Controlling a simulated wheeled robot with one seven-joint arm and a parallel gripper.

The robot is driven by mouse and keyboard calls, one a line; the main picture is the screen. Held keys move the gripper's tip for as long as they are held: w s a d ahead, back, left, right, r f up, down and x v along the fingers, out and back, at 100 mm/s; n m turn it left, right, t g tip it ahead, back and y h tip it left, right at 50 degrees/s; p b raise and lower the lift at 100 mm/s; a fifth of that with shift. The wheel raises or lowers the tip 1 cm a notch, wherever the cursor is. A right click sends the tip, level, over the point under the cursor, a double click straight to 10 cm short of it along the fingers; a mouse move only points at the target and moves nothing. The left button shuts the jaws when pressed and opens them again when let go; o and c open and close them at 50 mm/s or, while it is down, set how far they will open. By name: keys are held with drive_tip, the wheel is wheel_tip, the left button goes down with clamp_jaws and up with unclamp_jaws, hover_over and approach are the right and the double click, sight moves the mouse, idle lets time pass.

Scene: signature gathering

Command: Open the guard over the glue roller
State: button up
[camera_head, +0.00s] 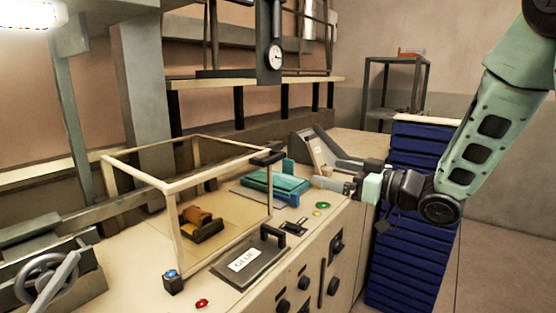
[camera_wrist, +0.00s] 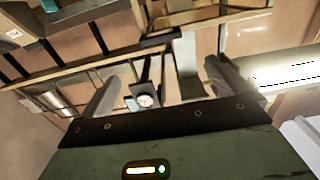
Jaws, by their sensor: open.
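The guard (camera_head: 172,187), a clear box with a cream frame, sits down over the glue roller (camera_head: 197,219), which shows orange-brown through its panels. A black handle (camera_head: 267,158) is on the guard's upper right edge. My gripper (camera_head: 322,183) is open and empty, to the right of the handle and apart from it, pointing left. In the wrist view, the two fingers (camera_wrist: 160,85) stand wide apart with nothing between them. A cream frame (camera_wrist: 205,18) with a dark bar, which looks like the guard and its handle, shows beyond the fingertips there.
A teal block (camera_head: 277,184) and a grey sloped unit (camera_head: 322,152) stand near my gripper. A gauge (camera_head: 274,57) hangs above. A blue stack (camera_head: 412,230) stands below my arm.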

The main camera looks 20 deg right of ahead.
sight(276, 159)
drive_tip(key=p+x, duration=0.4)
drive_tip(key=x, duration=1.1)
drive_tip(key=shift+w+a+p, duration=0.2)
drive_tip(key=shift+a+p, duration=0.05)
drive_tip(key=shift+p, duration=0.05)
drive_tip(key=shift+x, duration=0.75)
drive_tip(key=shift+f, duration=0.1)
